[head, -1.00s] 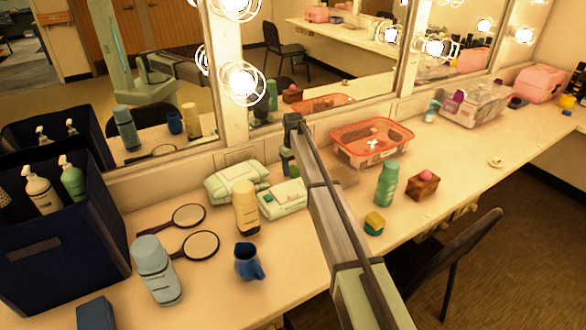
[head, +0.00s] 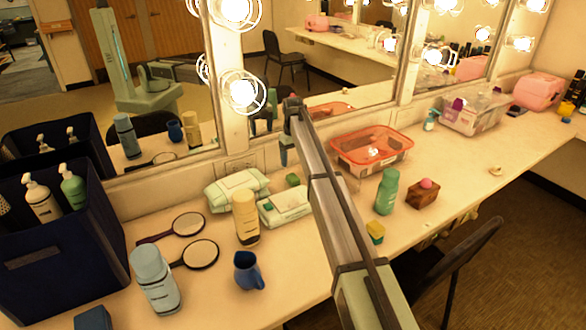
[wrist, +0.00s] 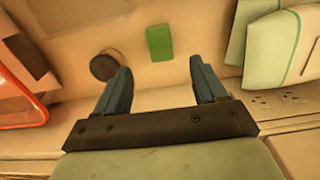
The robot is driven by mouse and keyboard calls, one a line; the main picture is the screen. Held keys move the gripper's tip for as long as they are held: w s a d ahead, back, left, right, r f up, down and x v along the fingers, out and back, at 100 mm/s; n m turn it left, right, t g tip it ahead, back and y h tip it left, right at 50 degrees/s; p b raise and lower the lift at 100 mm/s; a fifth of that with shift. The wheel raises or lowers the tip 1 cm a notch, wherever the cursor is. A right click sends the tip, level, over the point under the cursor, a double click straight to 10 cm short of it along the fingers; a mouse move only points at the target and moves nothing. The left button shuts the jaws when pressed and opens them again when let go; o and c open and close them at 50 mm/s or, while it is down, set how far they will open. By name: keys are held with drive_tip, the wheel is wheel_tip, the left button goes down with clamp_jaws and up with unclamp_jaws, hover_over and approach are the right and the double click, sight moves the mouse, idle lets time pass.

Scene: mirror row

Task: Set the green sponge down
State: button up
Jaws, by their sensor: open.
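The green sponge (head: 292,180) lies on the counter behind the wipes packs, near the mirror. In the wrist view it is a plain green block (wrist: 160,42), flat on the counter, just beyond my fingertips and touching neither finger. My gripper (head: 284,155) is raised above the counter close to the mirror. In the wrist view my gripper (wrist: 160,72) is open, its two blue-grey fingers wide apart with nothing between them.
Two wipes packs (head: 284,206) lie beside the sponge. A dark round object (wrist: 104,66) is close to one finger. The mirror (head: 305,50) rises behind.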

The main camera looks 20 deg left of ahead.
drive_tip(key=shift+r, duration=1.55)
